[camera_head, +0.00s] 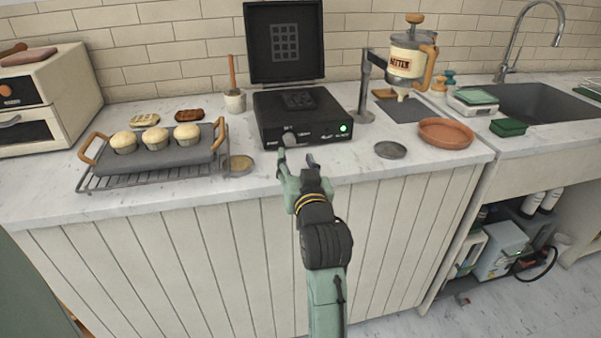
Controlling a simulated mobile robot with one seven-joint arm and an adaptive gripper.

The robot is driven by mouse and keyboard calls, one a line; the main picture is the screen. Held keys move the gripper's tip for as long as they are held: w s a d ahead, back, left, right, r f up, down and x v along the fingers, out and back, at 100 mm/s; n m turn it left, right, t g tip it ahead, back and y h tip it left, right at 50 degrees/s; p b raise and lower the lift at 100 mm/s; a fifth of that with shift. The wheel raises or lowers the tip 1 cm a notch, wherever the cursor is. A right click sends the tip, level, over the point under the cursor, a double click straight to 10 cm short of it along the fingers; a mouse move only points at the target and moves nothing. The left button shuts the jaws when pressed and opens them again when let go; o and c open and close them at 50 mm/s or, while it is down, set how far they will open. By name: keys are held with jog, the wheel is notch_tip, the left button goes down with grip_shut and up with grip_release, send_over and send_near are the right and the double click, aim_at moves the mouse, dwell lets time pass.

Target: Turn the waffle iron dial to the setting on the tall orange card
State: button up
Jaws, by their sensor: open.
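The black waffle iron (265,120) stands on the counter with its lid (260,62) raised upright behind it. Its front panel carries a small grey dial (290,138), small pale labels too small to read and a lit green light (343,128) at the right. My gripper (297,157) is open just in front of the panel, a little below the dial in the picture. One finger is left of the dial and the other right of it. I cannot tell whether either touches it. I cannot make out a tall orange card.
A tray of muffins (185,155) on a wire rack and a small round lid (239,165) lie left. A grey disc (390,150), a terracotta dish (446,133) and a batter dispenser (408,62) stand right. The counter's front edge runs beneath my arm.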

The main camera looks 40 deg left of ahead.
jog(key=v, duration=0.5)
